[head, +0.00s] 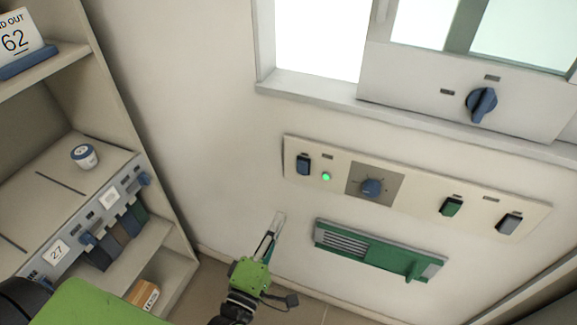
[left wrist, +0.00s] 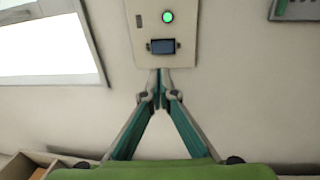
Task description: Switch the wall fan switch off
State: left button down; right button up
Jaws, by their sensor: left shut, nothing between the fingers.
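A pale wall panel (head: 420,190) carries a blue rocker switch (head: 304,165) at its left end, with a lit green lamp (head: 326,176) beside it. To the right are a blue knob (head: 371,187), a green switch (head: 451,206) and a grey switch (head: 509,222). The labels are too small to read, so I cannot tell which is the fan switch. My left gripper (head: 279,218) is shut and empty, below the panel's left end. In the left wrist view, its fingertips (left wrist: 160,73) meet just short of the blue switch (left wrist: 162,46); contact is not visible. The right gripper is not in view.
A green vented fixture (head: 378,248) is on the wall below the panel. Above are a window sill (head: 310,88) and a blue rotary handle (head: 482,104). A shelf unit (head: 140,120) stands at the left. The wall between shelf and panel is bare.

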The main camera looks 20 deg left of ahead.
pick_arm(q)
jog(key=p, duration=0.4)
send_near(303, 166)
jog(key=w, duration=0.5)
jog(key=shift+w+d+r, duration=0.1)
jog(key=shift+w+r, duration=0.25)
jog(key=shift+w, duration=0.65)
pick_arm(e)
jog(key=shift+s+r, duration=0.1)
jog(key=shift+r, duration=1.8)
pick_arm(q)
jog(key=shift+w+r+p, duration=0.2)
jog(key=shift+r+p, duration=0.2)
jog(key=shift+p, duration=0.6)
jog(key=shift+f+g, duration=0.25)
jog(key=shift+g, duration=0.05)
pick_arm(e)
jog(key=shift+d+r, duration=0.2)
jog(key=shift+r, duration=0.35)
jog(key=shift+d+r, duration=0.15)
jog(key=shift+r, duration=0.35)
